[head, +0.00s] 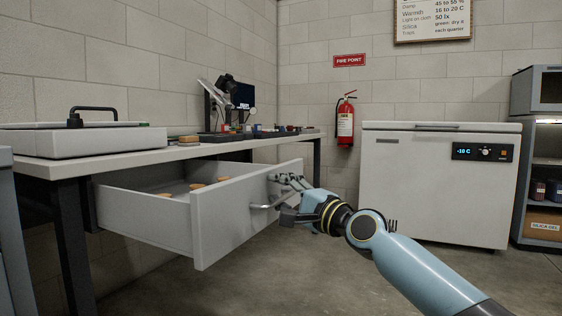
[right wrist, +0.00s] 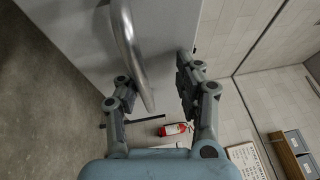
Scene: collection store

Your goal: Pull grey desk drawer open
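The grey desk drawer (head: 235,213) stands pulled well out from under the desk in the head view, with a few small tan objects (head: 197,186) inside. Its metal bar handle (head: 262,206) is on the front panel. My right gripper (head: 282,198) is at the handle. In the right wrist view the handle (right wrist: 126,45) runs between the spread fingers of the right gripper (right wrist: 152,88), closer to the left finger, with a gap to the right finger. Whether a finger touches the handle is unclear. My left gripper is not in view.
The desk top (head: 150,151) carries a white tray-like box (head: 80,141) and small items at the back. A white chest freezer (head: 436,195) and a fire extinguisher (head: 345,124) stand beyond. The floor (head: 370,265) between drawer and freezer is clear.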

